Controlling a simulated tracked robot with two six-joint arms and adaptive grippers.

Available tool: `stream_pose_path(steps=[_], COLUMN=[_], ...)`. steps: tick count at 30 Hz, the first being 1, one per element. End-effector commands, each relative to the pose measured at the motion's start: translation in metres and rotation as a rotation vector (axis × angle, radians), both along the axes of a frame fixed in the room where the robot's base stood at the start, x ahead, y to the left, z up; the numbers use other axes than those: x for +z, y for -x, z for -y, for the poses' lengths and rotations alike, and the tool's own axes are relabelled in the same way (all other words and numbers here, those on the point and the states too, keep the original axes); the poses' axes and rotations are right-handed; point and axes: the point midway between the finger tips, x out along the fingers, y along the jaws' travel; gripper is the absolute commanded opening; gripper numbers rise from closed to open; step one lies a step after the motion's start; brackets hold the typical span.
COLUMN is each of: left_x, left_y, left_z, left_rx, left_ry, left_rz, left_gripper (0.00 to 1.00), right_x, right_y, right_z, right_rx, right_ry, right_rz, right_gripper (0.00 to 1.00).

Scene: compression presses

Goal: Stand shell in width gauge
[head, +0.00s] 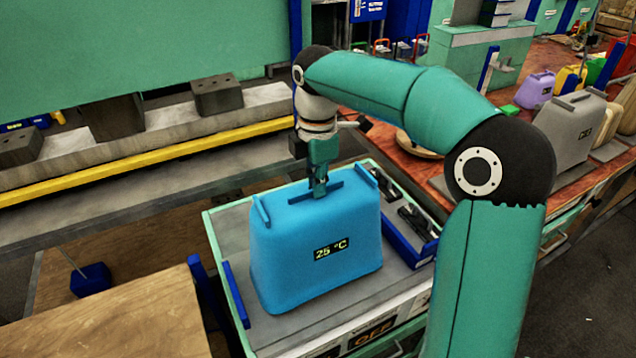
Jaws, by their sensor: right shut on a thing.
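A light blue shell (315,255) with a "25 °C" display on its front is upright over a grey-topped bench (235,225). My right gripper (319,190) comes down from above and is shut on the dark blue bar handle on top of the shell. The width gauge appears to be the pair of blue side pieces, a left strip (236,293) and a right block (408,243). The shell is between them. I cannot tell whether its base touches the bench top. My left gripper is not in view.
A grey shell (572,128), a purple shell (537,90) and other shells stand on a reddish table at the right. A yellow rail (150,165) runs along a press bed at the left. A wooden board (145,315) lies at the lower left.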

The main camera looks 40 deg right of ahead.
Motion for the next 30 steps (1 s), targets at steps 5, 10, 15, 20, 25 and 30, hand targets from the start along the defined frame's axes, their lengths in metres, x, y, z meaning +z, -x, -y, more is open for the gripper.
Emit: stream_pose_path(steps=[5, 10, 15, 20, 25, 30], left_x=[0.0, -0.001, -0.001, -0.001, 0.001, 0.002], left_y=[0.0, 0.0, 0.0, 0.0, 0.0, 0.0], left_z=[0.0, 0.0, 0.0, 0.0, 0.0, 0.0], left_rx=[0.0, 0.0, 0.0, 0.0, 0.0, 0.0], left_ry=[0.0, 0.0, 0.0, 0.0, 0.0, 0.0], left_rz=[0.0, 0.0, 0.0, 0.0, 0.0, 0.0], left_gripper=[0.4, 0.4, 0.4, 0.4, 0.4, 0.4], right_x=[0.0, -0.003, -0.002, -0.002, 0.001, 0.017], right_y=[0.0, 0.0, 0.0, 0.0, -0.001, -0.002], right_z=[0.0, 0.0, -0.001, -0.001, -0.001, -0.001], right_rx=[0.0, 0.001, 0.001, 0.001, 0.002, 0.002], right_ry=[0.0, 0.0, 0.0, 0.0, 0.0, 0.001], right_rz=[0.001, 0.0, 0.0, 0.0, 0.001, 0.005], right_gripper=[0.0, 0.09, 0.33, 0.33, 0.33, 0.33])
